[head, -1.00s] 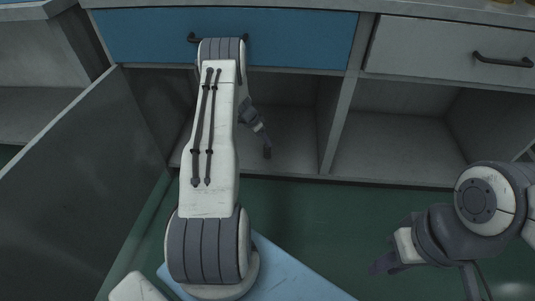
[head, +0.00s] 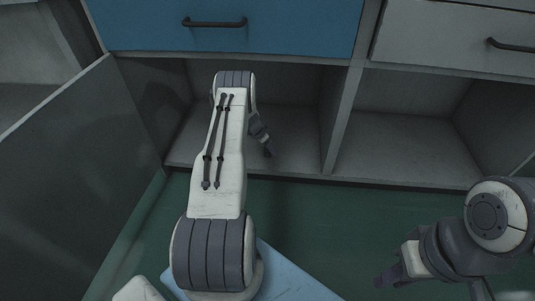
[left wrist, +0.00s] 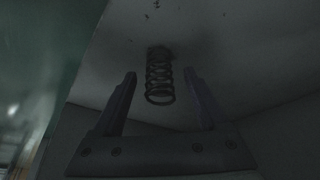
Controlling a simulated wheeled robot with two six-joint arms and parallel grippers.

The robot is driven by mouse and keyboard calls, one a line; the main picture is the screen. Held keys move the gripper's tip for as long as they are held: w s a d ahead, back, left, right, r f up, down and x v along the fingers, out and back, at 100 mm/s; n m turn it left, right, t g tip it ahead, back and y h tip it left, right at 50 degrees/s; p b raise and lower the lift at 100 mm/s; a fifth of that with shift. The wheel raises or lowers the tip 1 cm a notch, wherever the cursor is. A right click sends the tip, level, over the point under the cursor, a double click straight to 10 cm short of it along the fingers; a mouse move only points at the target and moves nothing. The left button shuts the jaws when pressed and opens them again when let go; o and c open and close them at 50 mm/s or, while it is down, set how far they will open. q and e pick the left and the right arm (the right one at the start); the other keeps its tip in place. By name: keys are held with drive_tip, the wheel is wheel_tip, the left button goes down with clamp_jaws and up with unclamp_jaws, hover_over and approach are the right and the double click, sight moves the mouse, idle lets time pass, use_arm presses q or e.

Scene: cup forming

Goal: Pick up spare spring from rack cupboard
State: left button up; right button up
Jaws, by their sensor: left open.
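The spare spring (left wrist: 159,78) is a dark coil seen in the left wrist view, on the cupboard's pale surface. My left gripper (left wrist: 160,85) is open, with one finger on each side of the spring and gaps between. In the head view my left arm reaches into the open cupboard (head: 296,125), and the left gripper (head: 267,148) shows small inside it; the spring is not visible there. My right gripper (head: 385,280) is at the lower right, outside the cupboard; its jaws are too unclear to read.
A grey open door (head: 75,165) stands to the left of the cupboard. A blue drawer (head: 290,25) is above it, and an upright divider (head: 345,110) separates it from an empty compartment (head: 400,148) on the right.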

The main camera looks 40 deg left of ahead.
use_arm(q)
clamp_jaws()
drive_tip(key=shift+r, duration=0.1)
